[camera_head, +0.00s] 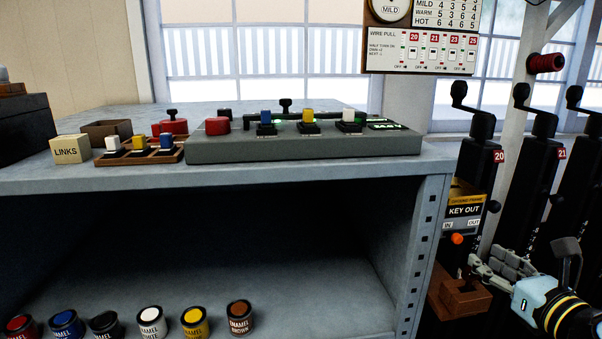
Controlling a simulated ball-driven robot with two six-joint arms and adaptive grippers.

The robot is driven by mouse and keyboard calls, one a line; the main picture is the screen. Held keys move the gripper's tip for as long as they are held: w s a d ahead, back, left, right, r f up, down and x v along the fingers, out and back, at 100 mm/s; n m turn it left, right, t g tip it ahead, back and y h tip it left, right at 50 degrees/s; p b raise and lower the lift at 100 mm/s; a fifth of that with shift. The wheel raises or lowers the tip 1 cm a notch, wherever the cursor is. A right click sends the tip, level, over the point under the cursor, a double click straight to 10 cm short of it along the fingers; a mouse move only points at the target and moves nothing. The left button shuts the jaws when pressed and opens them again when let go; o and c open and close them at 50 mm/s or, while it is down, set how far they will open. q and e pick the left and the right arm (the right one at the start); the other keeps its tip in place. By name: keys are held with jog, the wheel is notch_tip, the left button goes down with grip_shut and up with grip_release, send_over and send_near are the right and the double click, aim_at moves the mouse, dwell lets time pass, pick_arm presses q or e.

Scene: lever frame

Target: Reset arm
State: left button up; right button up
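My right gripper (510,268) is at the lower right, at the end of its light blue and black wrist. Its grey fingers point up and left, close to the brown wooden block (465,297) below the "KEY OUT" box. My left gripper is not in view. Black levers stand upright at the right: lever 20 (478,150), lever 21 (539,140) and a further one (578,150). The "KEY OUT" box (464,211) has an orange knob (457,239) beneath it.
A grey shelf unit (417,240) fills the left and middle. On top are a grey console (300,148) with coloured blocks, a wooden tray (138,155) and a "LINKS" box (68,150). Several enamel tins (152,322) stand on the shelf below. A wire pull board (420,52) hangs above.

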aim_at(461, 239)
jog(key=w, duration=0.5)
jog(key=w+f, duration=0.1)
jog(key=w, duration=0.1)
jog(key=shift+w+a, duration=0.3)
jog(key=shift+w, duration=0.05)
jog(key=shift+w+f, duration=0.1)
jog(key=shift+w, duration=0.7)
pick_arm(q)
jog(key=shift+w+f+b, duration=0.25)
jog(key=shift+b, duration=0.05)
pick_arm(e)
jog(key=shift+w, duration=0.1)
jog(key=shift+r, duration=0.2)
grip_shut()
